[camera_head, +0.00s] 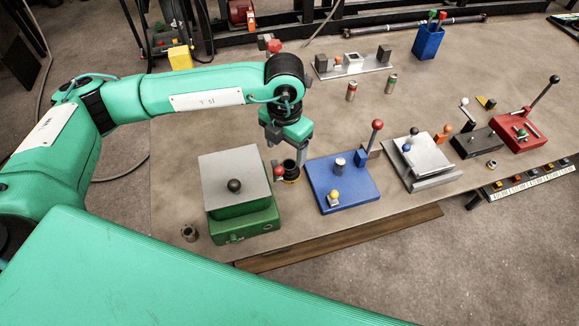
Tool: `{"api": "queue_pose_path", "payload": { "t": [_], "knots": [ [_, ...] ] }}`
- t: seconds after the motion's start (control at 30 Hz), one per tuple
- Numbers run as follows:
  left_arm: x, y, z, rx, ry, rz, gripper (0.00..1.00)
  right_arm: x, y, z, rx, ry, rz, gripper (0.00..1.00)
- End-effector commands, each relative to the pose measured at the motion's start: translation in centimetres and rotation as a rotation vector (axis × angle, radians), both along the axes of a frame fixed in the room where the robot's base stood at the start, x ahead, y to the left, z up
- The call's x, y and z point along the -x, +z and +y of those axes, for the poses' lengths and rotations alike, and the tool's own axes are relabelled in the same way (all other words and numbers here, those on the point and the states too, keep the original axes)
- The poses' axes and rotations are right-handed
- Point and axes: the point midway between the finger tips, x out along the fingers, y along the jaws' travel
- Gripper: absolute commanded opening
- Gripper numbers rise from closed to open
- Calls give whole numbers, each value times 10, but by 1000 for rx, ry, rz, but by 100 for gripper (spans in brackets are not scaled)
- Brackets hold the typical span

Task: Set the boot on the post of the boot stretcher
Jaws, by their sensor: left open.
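The boot (290,172) is a small black round piece with a yellowish lower edge. It stands on the table between the green box and the blue fixture. My left gripper (289,157) points down over the boot, with its open fingers around or just above it; I cannot tell whether they touch it. The boot stretcher appears to be the blue base plate (359,190) to the right of the boot. It has a short grey post (340,165) with nothing on it, a red-knobbed lever and a yellow knob. My right gripper is not in view.
A green box (246,223) with a grey lid and black knob stands left of the boot. A red ball (279,171) is close beside the boot. A grey tilted-plate fixture (424,160) and a red lever fixture (520,131) stand farther right.

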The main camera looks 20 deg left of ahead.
Motion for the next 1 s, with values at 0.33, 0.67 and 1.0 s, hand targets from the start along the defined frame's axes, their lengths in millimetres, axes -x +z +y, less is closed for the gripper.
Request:
{"api": "queue_pose_path", "payload": {
  "t": [0.33, 0.67, 1.0],
  "knots": [
    [0, -30, -4, 1, 0, 2, 71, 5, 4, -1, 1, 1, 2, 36],
    [0, -71, -9, 2, -1, 1, 71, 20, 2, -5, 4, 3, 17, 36],
    [-1, -72, -9, 2, -1, 0, 47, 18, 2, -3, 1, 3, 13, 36]
  ]
}}
